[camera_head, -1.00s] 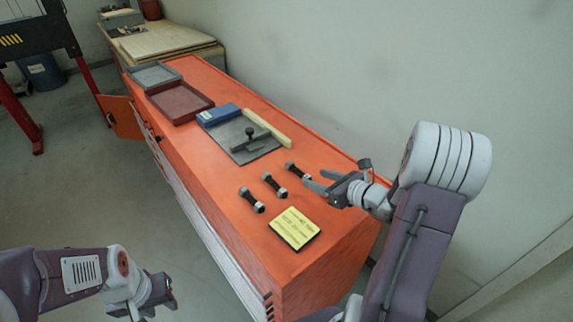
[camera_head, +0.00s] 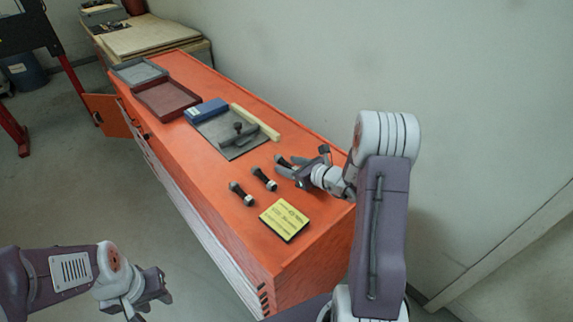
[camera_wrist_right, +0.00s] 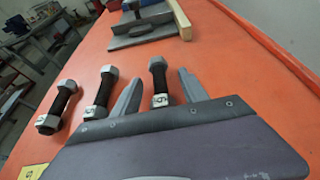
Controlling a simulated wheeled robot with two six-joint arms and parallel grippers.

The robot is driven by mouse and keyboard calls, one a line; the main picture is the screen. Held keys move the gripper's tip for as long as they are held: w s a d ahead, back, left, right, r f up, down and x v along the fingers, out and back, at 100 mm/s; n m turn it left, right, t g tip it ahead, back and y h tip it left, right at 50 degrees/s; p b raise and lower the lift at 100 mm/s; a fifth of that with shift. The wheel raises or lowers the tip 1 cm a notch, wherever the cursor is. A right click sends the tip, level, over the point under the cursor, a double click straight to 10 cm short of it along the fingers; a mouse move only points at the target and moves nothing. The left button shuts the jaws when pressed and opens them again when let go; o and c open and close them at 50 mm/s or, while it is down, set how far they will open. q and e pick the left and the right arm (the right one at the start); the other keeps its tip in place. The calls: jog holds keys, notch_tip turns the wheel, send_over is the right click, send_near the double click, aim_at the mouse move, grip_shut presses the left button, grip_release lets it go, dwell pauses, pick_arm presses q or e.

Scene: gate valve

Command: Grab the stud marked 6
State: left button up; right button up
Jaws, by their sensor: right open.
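Three dark studs with grey nuts at both ends lie in a row on the orange cabinet top: a near-left stud (camera_head: 241,194), a middle stud (camera_head: 264,179) and a far-right stud (camera_head: 283,161). In the right wrist view, the left stud (camera_wrist_right: 56,106), middle stud (camera_wrist_right: 101,91) and right stud (camera_wrist_right: 158,78) each carry a small white label. The digits are too small to read surely. My right gripper (camera_head: 286,167) is open, its fingers (camera_wrist_right: 158,93) on either side of the right stud's near end. My left gripper (camera_head: 158,288) hangs low at the left, away from the cabinet.
A yellow note plate (camera_head: 285,219) lies in front of the studs. Beyond them are a grey plate (camera_head: 229,148) with a dark tool, a blue box (camera_head: 206,110), a wooden strip (camera_head: 256,122), a red tray (camera_head: 166,98) and a grey tray (camera_head: 138,71). A wall runs behind the cabinet.

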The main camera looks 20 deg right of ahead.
aim_at(290, 165)
jog(key=shift+s, duration=0.15)
grip_shut()
jog(key=shift+r, duration=0.65)
notch_tip(290, 165, up, 3)
jog(key=shift+r, duration=0.1)
jog(key=s+a+r+b, duration=0.1)
jog(key=s+a+r, duration=0.1)
jog(key=s, duration=0.3)
jog(key=s+a+r+b, duration=0.1)
jog(key=s+a+r, duration=0.1)
jog(key=s+r, duration=0.2)
jog(key=shift+s+a+r+b, duration=0.3)
jog(key=shift+s+a+b, duration=0.1)
jog(key=shift+s, duration=0.35)
